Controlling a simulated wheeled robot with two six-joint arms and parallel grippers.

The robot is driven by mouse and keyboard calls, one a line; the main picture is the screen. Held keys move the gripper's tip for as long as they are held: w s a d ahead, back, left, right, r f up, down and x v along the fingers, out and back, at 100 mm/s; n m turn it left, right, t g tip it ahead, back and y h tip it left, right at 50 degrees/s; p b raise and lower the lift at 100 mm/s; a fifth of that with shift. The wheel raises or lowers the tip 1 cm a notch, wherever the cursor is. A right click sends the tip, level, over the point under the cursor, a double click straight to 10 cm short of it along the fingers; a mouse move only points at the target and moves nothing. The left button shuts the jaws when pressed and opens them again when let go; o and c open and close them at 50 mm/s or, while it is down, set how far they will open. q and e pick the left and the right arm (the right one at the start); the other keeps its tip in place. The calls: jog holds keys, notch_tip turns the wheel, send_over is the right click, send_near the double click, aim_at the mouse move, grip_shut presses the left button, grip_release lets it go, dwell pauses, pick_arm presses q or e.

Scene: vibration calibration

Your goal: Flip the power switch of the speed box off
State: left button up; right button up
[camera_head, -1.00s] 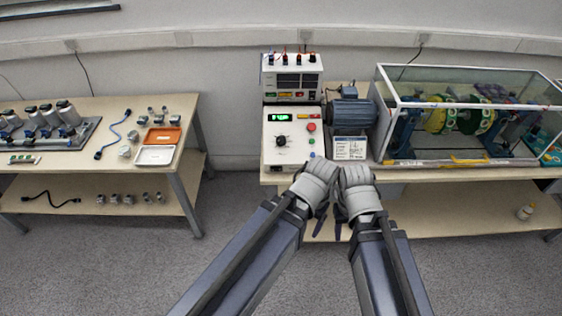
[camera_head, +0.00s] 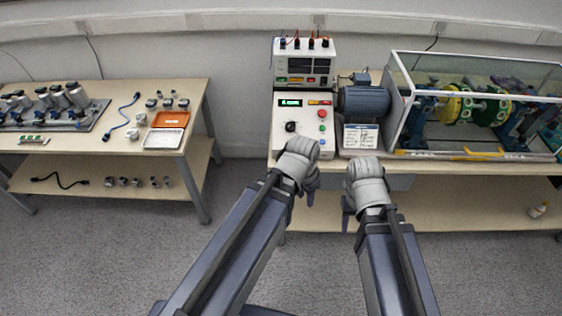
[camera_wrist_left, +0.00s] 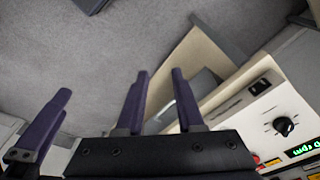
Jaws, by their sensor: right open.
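The speed box (camera_head: 281,141) is a white panel with a lit green display and a black knob (camera_head: 290,127), standing near the bench's front edge. In the left wrist view the box (camera_wrist_left: 297,88) is at the right, with a black rocker switch (camera_wrist_left: 261,86) near its edge. In the head view my left gripper covers that front part of the panel, so the switch is hidden. My left gripper (camera_head: 310,193) is just in front of the box.
A white power supply (camera_head: 304,63) stands behind the speed box. A blue motor (camera_head: 364,101) and a printed card (camera_head: 360,136) are to its right, then a glass-sided rig (camera_head: 480,105). A side table (camera_head: 190,95) with parts stands at the left. The floor between is clear.

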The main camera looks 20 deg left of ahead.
pick_arm(q)
jog(key=w+a+m+t+b, duration=0.1)
jog(key=w+a, duration=0.1)
jog(key=w+a+f+m+t+b, duration=0.1)
jog(key=w+a, duration=0.1)
jog(key=w+a+f+m+t+h, duration=0.1)
jog(key=w+a, duration=0.1)
jog(key=shift+w+a+b, duration=0.2)
jog(key=shift+a+b, duration=0.2)
jog(key=c, duration=0.4)
jog(key=w+a, duration=0.1)
jog(key=a, duration=0.1)
jog(key=w+a+m+t+b, duration=0.1)
jog(key=a, duration=0.1)
jog(key=w+a+m+t, duration=0.1)
jog(key=a, duration=0.1)
jog(key=shift+w+a+r+b, duration=0.15)
jog(key=shift+w+b, duration=0.1)
jog(key=shift+b, duration=0.15)
grip_shut()
jog(key=shift+w+a+r+m+t, duration=0.2)
jog(key=shift+a+m+t, duration=0.1)
jog(key=shift+a+t, duration=0.15)
